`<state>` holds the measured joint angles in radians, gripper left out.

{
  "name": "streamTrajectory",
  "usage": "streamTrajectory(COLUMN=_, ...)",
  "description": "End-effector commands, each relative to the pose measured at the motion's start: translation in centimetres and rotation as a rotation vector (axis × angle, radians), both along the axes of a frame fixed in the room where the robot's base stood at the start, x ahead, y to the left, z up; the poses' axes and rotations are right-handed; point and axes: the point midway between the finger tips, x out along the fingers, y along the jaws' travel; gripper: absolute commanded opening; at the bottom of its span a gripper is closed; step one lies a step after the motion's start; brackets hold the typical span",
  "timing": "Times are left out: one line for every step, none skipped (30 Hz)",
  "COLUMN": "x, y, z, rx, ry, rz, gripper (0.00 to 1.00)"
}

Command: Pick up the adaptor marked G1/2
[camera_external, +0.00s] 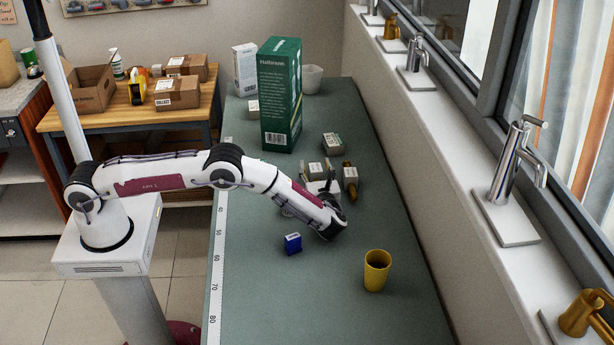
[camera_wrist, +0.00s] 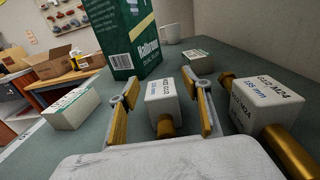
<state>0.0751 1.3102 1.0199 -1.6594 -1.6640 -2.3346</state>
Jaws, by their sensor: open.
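In the wrist view my gripper (camera_wrist: 160,84) is open. Its two brass-coloured fingers stand left and right of a pale block-shaped adaptor (camera_wrist: 161,92) with a brass stub at its near end. The block sits between the fingers with gaps on both sides. It has printed lettering too small to read surely. A larger-looking pale adaptor (camera_wrist: 262,104) with brass ends is right of the right finger; its print seems to include M24, but the rest is unclear. In the external view, adaptors (camera_external: 350,177) lie just beyond my gripper (camera_external: 322,186), which partly hides them.
A tall green box (camera_external: 280,95) stands behind the adaptors. Another pale block (camera_external: 333,142) lies near it. In the wrist view a pale labelled box (camera_wrist: 72,109) lies left. A wall edges the bench's right side.

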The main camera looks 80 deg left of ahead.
Motion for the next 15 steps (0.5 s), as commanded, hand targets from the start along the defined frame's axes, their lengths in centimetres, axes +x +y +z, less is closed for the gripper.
streamTrajectory(x=0.0, y=0.12, z=0.01, rx=0.0, ry=0.0, rz=-0.001, gripper=0.49)
streamTrajectory(x=0.01, y=0.15, z=0.01, rx=0.0, ry=0.0, rz=-0.001, gripper=0.49)
streamTrajectory(x=0.01, y=0.17, z=0.0, rx=0.0, ry=0.0, rz=-0.001, gripper=0.49)
streamTrajectory(x=0.01, y=0.17, z=0.0, rx=0.0, ry=0.0, rz=-0.001, gripper=0.49)
streamTrajectory(x=0.01, y=0.16, z=0.0, rx=0.0, ry=0.0, rz=-0.001, gripper=0.49)
streamTrajectory(x=0.01, y=0.16, z=0.0, rx=0.0, ry=0.0, rz=-0.001, gripper=0.49)
streamTrajectory(x=0.01, y=0.16, z=0.0, rx=0.0, ry=0.0, rz=-0.001, gripper=0.49)
streamTrajectory(x=0.01, y=0.16, z=0.0, rx=0.0, ry=0.0, rz=-0.001, gripper=0.49)
streamTrajectory(x=0.01, y=0.15, z=0.0, rx=0.0, ry=0.0, rz=-0.001, gripper=0.49)
streamTrajectory(x=0.01, y=0.15, z=0.0, rx=0.0, ry=0.0, rz=-0.001, gripper=0.49)
streamTrajectory(x=0.01, y=0.15, z=0.0, rx=0.0, ry=0.0, rz=-0.001, gripper=0.49)
streamTrajectory(x=0.01, y=0.15, z=0.0, rx=0.0, ry=0.0, rz=-0.001, gripper=0.49)
streamTrajectory(x=0.01, y=0.15, z=0.0, rx=0.0, ry=0.0, rz=-0.001, gripper=0.49)
streamTrajectory(x=0.01, y=0.15, z=0.0, rx=0.0, ry=0.0, rz=-0.001, gripper=0.49)
streamTrajectory(x=0.01, y=0.15, z=0.0, rx=0.0, ry=0.0, rz=-0.001, gripper=0.49)
